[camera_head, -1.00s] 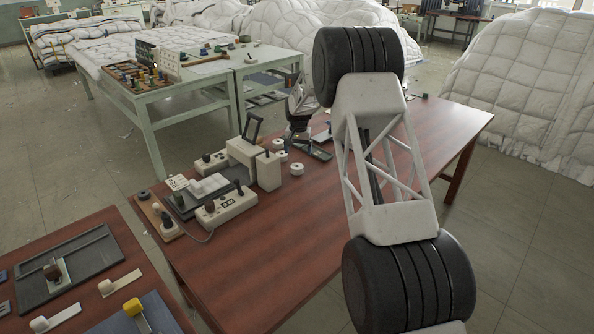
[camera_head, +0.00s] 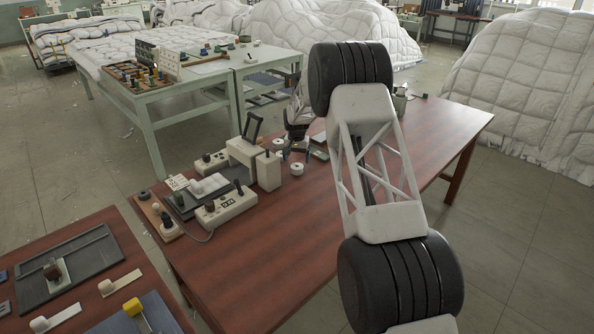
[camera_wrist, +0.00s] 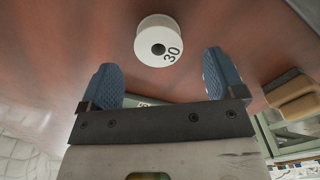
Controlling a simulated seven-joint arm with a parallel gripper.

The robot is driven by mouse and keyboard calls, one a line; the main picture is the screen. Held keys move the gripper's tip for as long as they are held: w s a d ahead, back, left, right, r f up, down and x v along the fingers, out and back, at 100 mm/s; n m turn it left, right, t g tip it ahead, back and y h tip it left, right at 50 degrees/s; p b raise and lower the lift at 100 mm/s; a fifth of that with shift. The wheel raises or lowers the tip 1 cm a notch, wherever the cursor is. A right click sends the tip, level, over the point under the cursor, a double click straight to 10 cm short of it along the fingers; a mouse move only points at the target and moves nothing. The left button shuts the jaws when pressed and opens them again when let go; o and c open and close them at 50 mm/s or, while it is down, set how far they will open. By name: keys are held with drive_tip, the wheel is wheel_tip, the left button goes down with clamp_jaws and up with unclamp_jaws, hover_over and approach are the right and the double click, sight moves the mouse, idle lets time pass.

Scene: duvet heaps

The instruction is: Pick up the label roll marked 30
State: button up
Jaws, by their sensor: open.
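The label roll marked 30 (camera_wrist: 148,48) is a white spool with a dark centre hole and black digits on its side. In the wrist view it lies on the reddish-brown table, just beyond my fingertips and between their lines, touching neither. My gripper (camera_wrist: 161,74) is open and empty, with blue ridged finger pads. In the head view my gripper (camera_head: 296,143) is low over the table, close to several small white rolls. The front one (camera_head: 297,168) stands a little apart from the others. Their marks are too small to read there.
A beige label machine (camera_head: 240,155) and a control box (camera_head: 226,207) stand left of the rolls. A dark flat device (camera_head: 320,153) lies right of my gripper. The table's front and right parts (camera_head: 270,255) are clear.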

sight(297, 166)
drive_tip(key=shift+f, duration=0.1)
idle(0.3)
drive_tip(key=shift+w+d+f, duration=0.1)
drive_tip(key=shift+d+f, duration=0.05)
drive_tip(key=shift+f, duration=2.3)
drive_tip(key=c, duration=1)
drive_tip(key=shift+r, duration=0.2)
